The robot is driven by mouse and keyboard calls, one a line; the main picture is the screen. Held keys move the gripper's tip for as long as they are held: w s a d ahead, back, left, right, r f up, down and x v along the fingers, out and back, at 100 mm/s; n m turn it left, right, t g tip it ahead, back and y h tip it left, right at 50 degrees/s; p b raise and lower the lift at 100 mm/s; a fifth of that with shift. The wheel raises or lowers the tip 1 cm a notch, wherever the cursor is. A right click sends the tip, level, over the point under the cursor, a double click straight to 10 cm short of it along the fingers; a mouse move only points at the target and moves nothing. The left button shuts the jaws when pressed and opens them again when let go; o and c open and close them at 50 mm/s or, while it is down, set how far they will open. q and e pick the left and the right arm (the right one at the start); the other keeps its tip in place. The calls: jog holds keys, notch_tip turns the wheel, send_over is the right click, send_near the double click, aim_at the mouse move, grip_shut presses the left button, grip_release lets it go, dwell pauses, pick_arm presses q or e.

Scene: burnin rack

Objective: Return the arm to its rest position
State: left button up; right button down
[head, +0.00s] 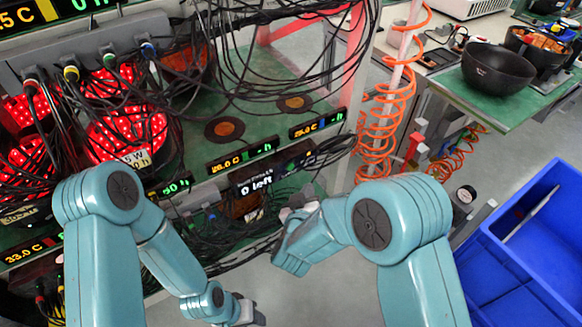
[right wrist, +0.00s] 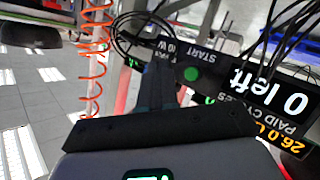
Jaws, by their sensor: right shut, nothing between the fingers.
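My right arm, teal, reaches left across the lower middle of the head view. Its gripper (head: 296,205) is small and partly hidden there, close to the front of the rack under the "0 left" display (head: 256,184). In the right wrist view my right gripper (right wrist: 163,72) is shut and empty, its dark fingers pointing toward the panel with the "0 left" display (right wrist: 268,98) and a green START button (right wrist: 191,74). I cannot tell whether the fingers touch the panel. My left gripper (head: 246,312) hangs low at the bottom of the head view; its fingers are unclear.
The rack holds red-lit round units (head: 130,135) and many loose black cables (head: 250,70). An orange coiled hose (head: 385,110) hangs right of it. A blue bin (head: 530,245) stands at right, near a bench with a black bowl (head: 497,72). Open floor (head: 330,300) lies between my arms.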

dwell(0.5)
jog(key=s+d+f+m+g+h+p, duration=0.1)
jog(key=s+d+f+g+p, duration=0.15)
jog(key=d, duration=0.65)
jog(key=s+d+f+m+g+h+p, duration=0.15)
jog(key=d+f, duration=0.25)
jog(key=d, duration=0.5)
jog(key=s+a+f+m+g+y, duration=0.1)
jog(key=s+a+f+g+y, duration=0.1)
jog(key=s, duration=0.5)
jog(key=s+a+f+m+g+y, duration=0.1)
jog(key=s+a+f+g+y, duration=0.1)
jog(key=s, duration=0.6)
jog(key=s+a+f+m+g+y, duration=0.1)
jog(key=s+a+f+g+y, duration=0.1)
jog(key=s+g, duration=0.4)
jog(key=shift+s+a+f+y+p, duration=0.3)
jog(key=shift+s+f+y+p, duration=0.15)
jog(key=shift+s+y, duration=0.75)
jog(key=shift+m, duration=0.25)
